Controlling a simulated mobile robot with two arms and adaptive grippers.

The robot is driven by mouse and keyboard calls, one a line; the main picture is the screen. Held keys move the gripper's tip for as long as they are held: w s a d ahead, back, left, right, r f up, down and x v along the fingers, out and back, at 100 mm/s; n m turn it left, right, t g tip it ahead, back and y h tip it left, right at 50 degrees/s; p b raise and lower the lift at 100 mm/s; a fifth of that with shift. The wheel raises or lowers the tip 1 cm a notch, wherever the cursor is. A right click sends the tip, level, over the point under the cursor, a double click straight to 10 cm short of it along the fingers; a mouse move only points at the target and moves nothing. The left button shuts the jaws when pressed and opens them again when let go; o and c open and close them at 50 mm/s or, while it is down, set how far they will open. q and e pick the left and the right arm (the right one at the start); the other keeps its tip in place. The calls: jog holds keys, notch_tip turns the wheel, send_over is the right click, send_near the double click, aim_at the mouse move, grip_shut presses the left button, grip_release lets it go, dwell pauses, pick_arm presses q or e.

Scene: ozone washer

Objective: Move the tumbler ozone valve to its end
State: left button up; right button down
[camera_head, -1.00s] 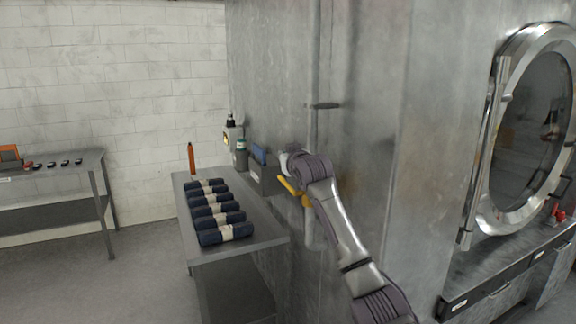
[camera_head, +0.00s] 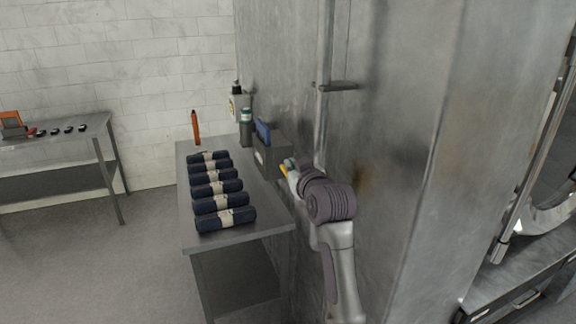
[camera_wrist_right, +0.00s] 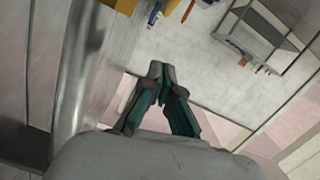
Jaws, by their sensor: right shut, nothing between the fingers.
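A small yellow part (camera_head: 284,170), which looks like the valve handle, shows just past my right wrist at the side of the steel cabinet. Most of it is hidden by my wrist, so its angle cannot be told. In the right wrist view a yellow-orange piece (camera_wrist_right: 122,5) is cut off at the top edge, ahead of the fingers and apart from them. My right gripper (camera_wrist_right: 159,80) is shut and empty, its dark and teal fingers together. In the head view its fingers are mostly hidden behind the wrist. My left gripper is not in view.
The steel cabinet wall (camera_head: 385,150) with a handle (camera_head: 338,86) stands close beside my right arm. A metal table (camera_head: 250,238) holds several dark rolls (camera_head: 222,201), an orange stick (camera_head: 195,127) and a grey box (camera_head: 272,155).

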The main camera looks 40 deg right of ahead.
jog(key=w+d+f+p, duration=0.1)
jog(key=w, duration=0.1)
jog(key=w+d+f+p, duration=0.1)
jog(key=w+f, duration=0.1)
jog(key=w+d+f+p, duration=0.1)
jog(key=w, duration=0.1)
jog(key=shift+w+f+p, duration=0.1)
jog(key=shift+f+p, duration=0.15)
jog(key=shift+p, duration=0.15)
jog(key=shift+f, duration=0.25)
jog(key=shift+w+d+f+b, duration=0.15)
jog(key=shift+f+b, duration=0.35)
jog(key=shift+f, duration=0.35)
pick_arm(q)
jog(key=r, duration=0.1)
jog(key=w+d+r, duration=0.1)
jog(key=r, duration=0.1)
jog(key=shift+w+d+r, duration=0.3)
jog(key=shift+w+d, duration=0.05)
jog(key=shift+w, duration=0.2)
